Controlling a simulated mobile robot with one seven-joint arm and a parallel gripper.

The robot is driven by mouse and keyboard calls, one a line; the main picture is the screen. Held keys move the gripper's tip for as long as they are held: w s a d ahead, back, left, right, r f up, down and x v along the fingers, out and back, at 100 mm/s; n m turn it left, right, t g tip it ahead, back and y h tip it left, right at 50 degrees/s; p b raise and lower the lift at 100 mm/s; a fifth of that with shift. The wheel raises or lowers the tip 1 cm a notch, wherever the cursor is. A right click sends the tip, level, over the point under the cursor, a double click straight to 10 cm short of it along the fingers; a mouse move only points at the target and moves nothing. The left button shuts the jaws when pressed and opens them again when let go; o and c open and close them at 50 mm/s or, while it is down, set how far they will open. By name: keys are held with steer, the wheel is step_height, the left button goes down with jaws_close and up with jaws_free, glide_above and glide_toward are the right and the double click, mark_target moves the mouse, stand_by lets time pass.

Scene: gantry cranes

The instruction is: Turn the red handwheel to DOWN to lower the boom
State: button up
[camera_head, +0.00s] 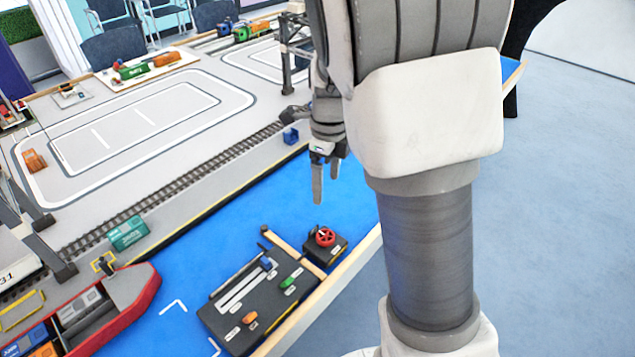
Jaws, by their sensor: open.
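The red handwheel (325,237) sits on a small dark box (338,250) at the table's front edge, right of the larger control panel. A small knob stands up on its rim. Any DOWN marking by it is too small to read. My gripper (325,186) hangs above and slightly behind the wheel in the picture, fingers pointing down, apart and empty. It does not touch the wheel. The boom cannot be made out for certain; part of a crane frame (290,50) stands behind my arm.
A dark control panel (240,312) with orange, green and blue knobs lies left of the wheel. A red-hulled ship (130,305) with containers is at lower left. A teal container (128,233) and a blue block (290,136) stand near the rails.

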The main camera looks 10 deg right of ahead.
mark_target(326, 236)
steer(key=shift+m, duration=0.4)
steer(key=f+b, duration=0.1)
steer(key=f, duration=0.5)
steer(key=f+b, duration=0.1)
steer(key=f, duration=0.5)
steer(key=f+b, duration=0.1)
steer(key=f, duration=0.5)
steer(key=shift+w+d+f+b, duration=0.1)
steer(key=shift+w+d+b, duration=0.1)
steer(key=shift+w+b, duration=0.1)
steer(key=shift+c, duration=0.3)
steer(key=c, duration=1.3)
